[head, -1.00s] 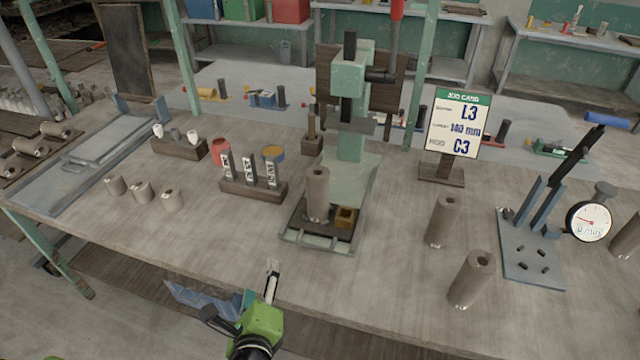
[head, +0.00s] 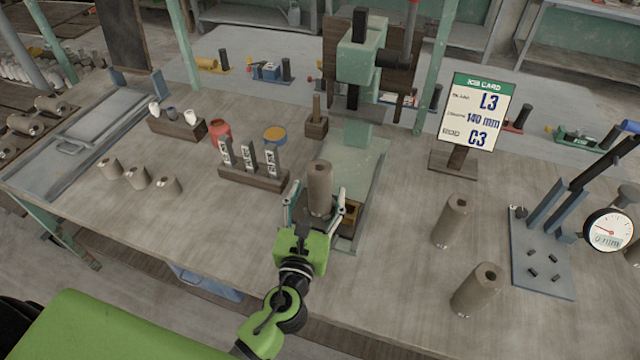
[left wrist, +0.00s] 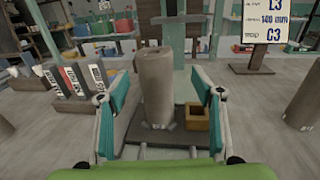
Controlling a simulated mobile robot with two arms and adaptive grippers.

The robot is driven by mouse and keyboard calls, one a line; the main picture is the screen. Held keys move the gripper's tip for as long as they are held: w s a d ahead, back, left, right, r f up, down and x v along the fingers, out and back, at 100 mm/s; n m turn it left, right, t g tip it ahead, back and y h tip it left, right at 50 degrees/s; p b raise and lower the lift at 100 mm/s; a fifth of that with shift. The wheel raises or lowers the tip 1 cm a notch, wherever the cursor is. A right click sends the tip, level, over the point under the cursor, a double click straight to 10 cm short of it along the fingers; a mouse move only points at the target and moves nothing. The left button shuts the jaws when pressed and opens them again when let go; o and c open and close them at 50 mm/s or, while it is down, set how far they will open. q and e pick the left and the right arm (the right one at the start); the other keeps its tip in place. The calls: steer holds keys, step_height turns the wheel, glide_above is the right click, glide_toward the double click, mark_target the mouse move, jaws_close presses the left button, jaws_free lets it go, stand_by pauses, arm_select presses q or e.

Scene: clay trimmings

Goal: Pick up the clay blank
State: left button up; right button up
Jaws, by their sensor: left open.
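A tall grey-brown clay blank (head: 319,187) stands upright on the base plate of the green press. It also shows in the left wrist view (left wrist: 155,88), in the middle between my fingers. My left gripper (head: 314,200) is open, with one finger on each side of the blank. In the left wrist view gaps show between the blank and both fingers. Similar clay cylinders stand on the bench to the right, one (head: 452,221) behind another (head: 475,290). My right gripper is not in view.
The press (head: 362,60) rises behind the blank, with a small brown block (left wrist: 196,121) beside it. A rack of labelled pieces (head: 252,179) stands close on the left. A job card (head: 474,112) and a gauge fixture (head: 541,255) are on the right.

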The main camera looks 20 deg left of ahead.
mark_target(317, 186)
arm_select(q)
steer(key=shift+w, duration=0.5)
steer(key=shift+w+a, duration=0.1)
steer(key=shift+w, duration=0.05)
steer(key=w, duration=0.2)
steer(key=w+a+p, duration=0.1)
steer(key=w, duration=0.1)
steer(key=shift+a+f, duration=0.1)
steer(key=shift+f, duration=0.05)
steer(key=shift+w+f, duration=0.15)
steer(key=shift+w, duration=0.35)
steer(key=shift+s, duration=0.1)
steer(key=c, duration=1.7)
steer(key=shift+c, duration=0.2)
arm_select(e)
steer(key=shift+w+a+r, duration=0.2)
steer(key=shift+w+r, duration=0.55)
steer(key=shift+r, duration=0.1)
